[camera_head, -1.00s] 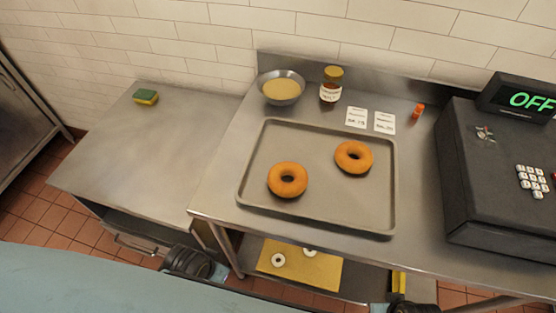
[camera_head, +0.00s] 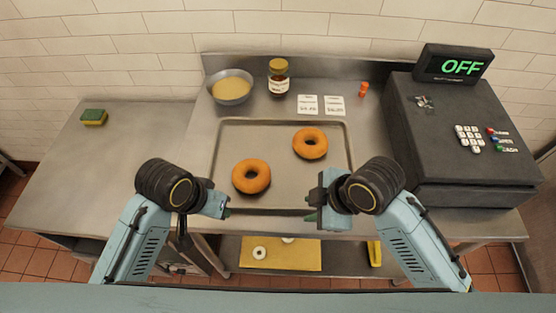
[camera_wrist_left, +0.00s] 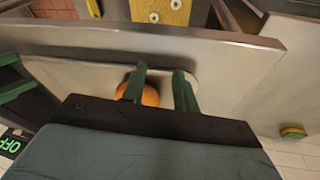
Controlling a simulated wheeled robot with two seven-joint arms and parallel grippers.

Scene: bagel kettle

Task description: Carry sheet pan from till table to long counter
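The grey sheet pan (camera_head: 262,138) lies flat on the steel till table (camera_head: 197,135), with two orange-brown bagels (camera_head: 251,176) (camera_head: 310,143) on it. My left gripper (camera_head: 222,206) is at the pan's front left corner. Its two green fingers (camera_wrist_left: 163,88) stand apart in the left wrist view, with part of a bagel (camera_wrist_left: 150,96) visible beyond them. My right gripper (camera_head: 313,207) is near the pan's front right corner. Its fingers show apart at the left edge of the wrist view (camera_wrist_left: 14,76). I cannot tell whether either gripper touches the rim.
A black till (camera_head: 450,140) stands right of the pan. A bowl (camera_head: 230,87), a jar (camera_head: 278,78), two price cards (camera_head: 321,105) and a small orange bottle (camera_head: 363,89) are behind it. The counter at left (camera_head: 110,160) is bare except for a sponge (camera_head: 94,117).

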